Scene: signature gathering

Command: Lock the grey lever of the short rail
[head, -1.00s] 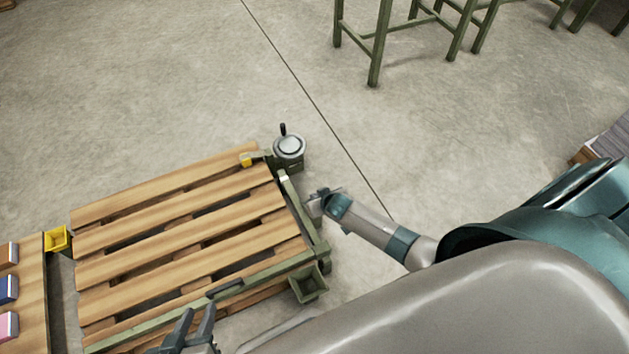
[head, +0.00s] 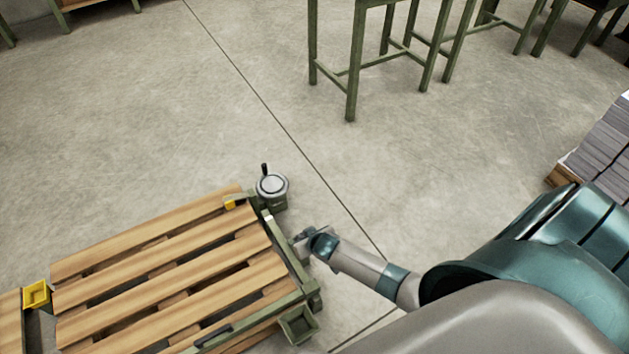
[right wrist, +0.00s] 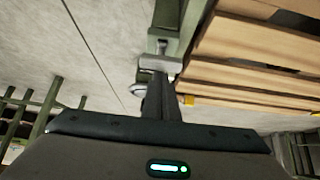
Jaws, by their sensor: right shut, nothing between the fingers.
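The short rail (head: 287,252) is a green bar along the right end of the wooden pallet. A pale grey lever piece (head: 267,216) sits on it near the far corner. The right wrist view shows a grey crosspiece on the rail (right wrist: 160,64), just beyond my fingertips; I cannot tell whether they touch it. My right gripper (head: 301,239) is just right of the rail. Its fingers also show in the right wrist view (right wrist: 158,88), shut and empty. Whether the lever is locked is not clear. My left gripper is out of view.
A round grey-topped device (head: 272,186) with a black handle stands at the pallet's far corner. A green box (head: 299,325) is at the near corner. Yellow pieces (head: 37,293) sit at the left. Open floor lies beyond the pallet, with green stools (head: 352,60) farther back.

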